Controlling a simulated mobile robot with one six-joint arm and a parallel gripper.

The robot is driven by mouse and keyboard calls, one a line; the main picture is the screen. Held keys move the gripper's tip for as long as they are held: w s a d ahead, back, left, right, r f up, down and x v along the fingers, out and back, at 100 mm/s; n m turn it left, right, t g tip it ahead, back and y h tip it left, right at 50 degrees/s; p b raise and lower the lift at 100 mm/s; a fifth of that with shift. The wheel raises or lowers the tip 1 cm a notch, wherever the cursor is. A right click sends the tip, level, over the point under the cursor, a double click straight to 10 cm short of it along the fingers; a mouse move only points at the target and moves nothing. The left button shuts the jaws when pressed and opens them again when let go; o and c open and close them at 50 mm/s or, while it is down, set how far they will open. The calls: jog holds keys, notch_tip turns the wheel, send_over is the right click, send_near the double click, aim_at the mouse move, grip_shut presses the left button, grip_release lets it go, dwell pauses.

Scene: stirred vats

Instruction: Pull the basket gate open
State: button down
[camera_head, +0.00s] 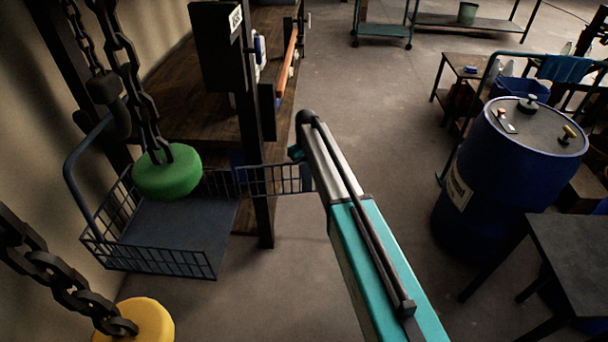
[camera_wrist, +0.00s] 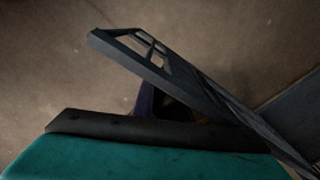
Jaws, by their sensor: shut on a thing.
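The blue wire basket (camera_head: 110,215) hangs at the left in the head view, with a flat floor and an open right side. Its gate (camera_head: 285,180) is a barred panel swung outward, sticking out to the right past a dark post. My gripper (camera_head: 297,153) is at the gate's outer end, partly hidden behind my own arm. In the wrist view the gate (camera_wrist: 170,72) runs diagonally past one dark finger with teal behind it. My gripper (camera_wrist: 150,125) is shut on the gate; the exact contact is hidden.
A green weight (camera_head: 167,172) on a chain hangs over the basket, and a yellow one (camera_head: 137,322) hangs lower left. A blue drum (camera_head: 510,165) and dark table (camera_head: 575,250) are at right. Floor between is clear.

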jog(key=shift+w+d, duration=0.1)
jog(key=shift+d, duration=0.1)
jog(key=c, duration=1.8)
grip_release()
jog(key=shift+o, duration=0.2)
jog(key=shift+a, duration=0.15)
jog(key=shift+r, duration=0.15)
notch_tip(320, 180, up, 14)
jog(key=shift+f+b, duration=0.2)
jog(key=shift+b, duration=0.95)
